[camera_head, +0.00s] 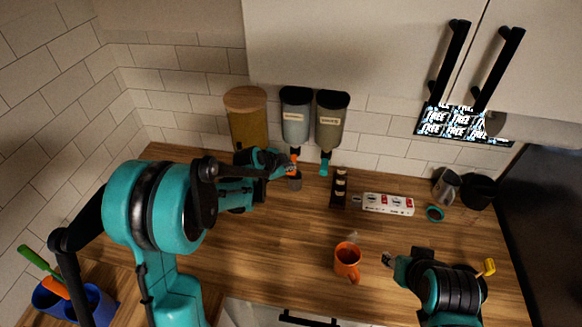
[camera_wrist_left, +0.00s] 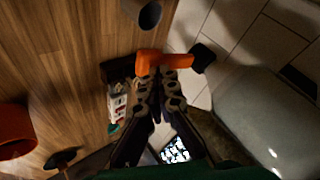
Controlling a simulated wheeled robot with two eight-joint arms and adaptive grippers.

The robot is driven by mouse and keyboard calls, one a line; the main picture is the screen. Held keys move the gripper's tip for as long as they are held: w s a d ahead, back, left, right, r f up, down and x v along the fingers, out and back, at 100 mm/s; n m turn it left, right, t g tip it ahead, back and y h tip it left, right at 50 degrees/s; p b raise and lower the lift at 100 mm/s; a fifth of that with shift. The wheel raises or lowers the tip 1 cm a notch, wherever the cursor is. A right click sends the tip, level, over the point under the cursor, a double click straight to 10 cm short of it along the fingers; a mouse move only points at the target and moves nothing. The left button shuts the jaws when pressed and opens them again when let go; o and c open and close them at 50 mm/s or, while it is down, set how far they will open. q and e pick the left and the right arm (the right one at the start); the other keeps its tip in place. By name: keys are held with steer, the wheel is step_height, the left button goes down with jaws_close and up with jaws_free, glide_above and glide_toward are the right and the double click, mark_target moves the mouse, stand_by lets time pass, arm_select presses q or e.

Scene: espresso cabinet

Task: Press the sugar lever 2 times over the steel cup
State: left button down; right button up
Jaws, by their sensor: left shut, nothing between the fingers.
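Two dispensers hang on the tiled wall. The left dispenser (camera_head: 296,118) has an orange lever (camera_head: 293,158); the right dispenser (camera_head: 331,121) has a teal one (camera_head: 324,165). Their labels are too small to read.
An orange mug (camera_head: 347,260) stands at front centre. A dark rack (camera_head: 339,188) and a white power strip (camera_head: 388,204) lie right of the cup. A wood-lidded jar (camera_head: 246,118) is left of the dispensers. A metal pitcher (camera_head: 446,186) stands at the back right.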

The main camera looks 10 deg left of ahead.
mark_target(290, 173)
arm_select(q)
steer(key=shift+r+p, duration=0.95)
steer(key=shift+r, duration=0.75)
step_height(290, 173, up, 5)
steer(key=p, duration=0.3)
stand_by(0.3)
steer(key=s+a+f+n+y+b, duration=0.1)
steer(key=s+f+n+b, duration=0.3)
steer(key=s+b, duration=0.3)
steer(key=s+a+f+n+y+b, duration=0.1)
steer(key=s+f+n+b, duration=0.4)
steer(key=s, duration=0.9)
steer(key=s+a+f+n+g+y+b, duration=0.1)
steer(key=s+f+n+b, duration=0.3)
steer(key=s+f+b, duration=0.4)
steer(key=shift+s+a+n+y+b, duration=0.4)
steer(key=shift+s+b, duration=0.4)
steer(key=shift+s, duration=0.45)
